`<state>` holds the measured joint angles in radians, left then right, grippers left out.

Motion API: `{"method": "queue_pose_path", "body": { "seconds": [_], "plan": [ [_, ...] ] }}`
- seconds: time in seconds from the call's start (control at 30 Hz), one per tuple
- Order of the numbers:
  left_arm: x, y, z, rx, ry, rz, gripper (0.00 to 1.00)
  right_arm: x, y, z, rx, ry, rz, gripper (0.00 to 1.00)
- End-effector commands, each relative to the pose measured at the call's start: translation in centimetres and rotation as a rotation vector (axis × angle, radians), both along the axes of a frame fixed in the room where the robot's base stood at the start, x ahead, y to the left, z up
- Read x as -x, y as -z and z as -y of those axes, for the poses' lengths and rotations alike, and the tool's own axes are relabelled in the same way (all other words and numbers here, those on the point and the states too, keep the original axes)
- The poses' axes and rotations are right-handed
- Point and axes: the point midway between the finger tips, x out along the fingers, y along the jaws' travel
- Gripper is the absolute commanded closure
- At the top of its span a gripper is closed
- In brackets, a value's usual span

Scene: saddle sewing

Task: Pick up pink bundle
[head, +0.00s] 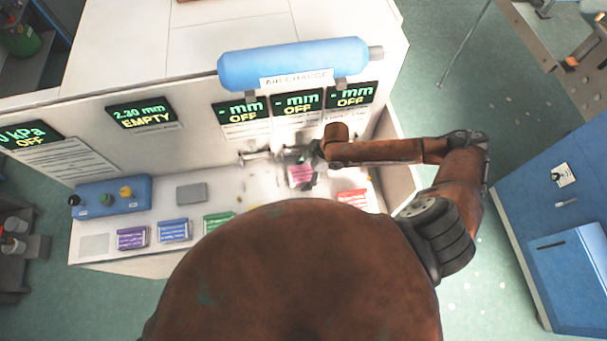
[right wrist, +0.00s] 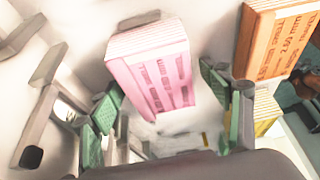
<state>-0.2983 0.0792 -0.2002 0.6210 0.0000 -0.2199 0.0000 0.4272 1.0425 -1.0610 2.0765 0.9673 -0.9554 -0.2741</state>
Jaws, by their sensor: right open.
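The pink bundle (right wrist: 152,68) is a block of stacked pale sheets with printing on its pink face. In the right wrist view it stands out beyond and between the fingers of my right gripper (right wrist: 165,105). The green finger pads are wide apart, with a gap on both sides of the bundle. In the head view the pink bundle (head: 301,176) is on the white bench top, partly covered by my right gripper (head: 299,160). My right gripper is open and empty. My left gripper is not in view.
An orange bundle (right wrist: 272,42) and a yellow bundle (right wrist: 266,108) are close on the right in the wrist view. Purple (head: 132,237), blue (head: 174,230), green (head: 218,221) and red (head: 353,199) bundles lie along the bench front. A blue air tank (head: 293,63) is mounted above.

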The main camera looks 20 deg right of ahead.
Motion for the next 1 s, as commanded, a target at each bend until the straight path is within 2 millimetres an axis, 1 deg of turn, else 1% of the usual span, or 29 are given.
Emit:
{"method": "queue_pose_path", "body": {
  "seconds": [0.43,1.0],
  "plan": [
    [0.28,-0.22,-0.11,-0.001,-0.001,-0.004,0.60,0.01,0.26,-0.03,0.000,-0.001,0.000,0.29],
    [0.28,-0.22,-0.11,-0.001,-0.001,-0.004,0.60,0.02,0.29,-0.01,0.000,0.000,0.000,0.68]
  ]
}}
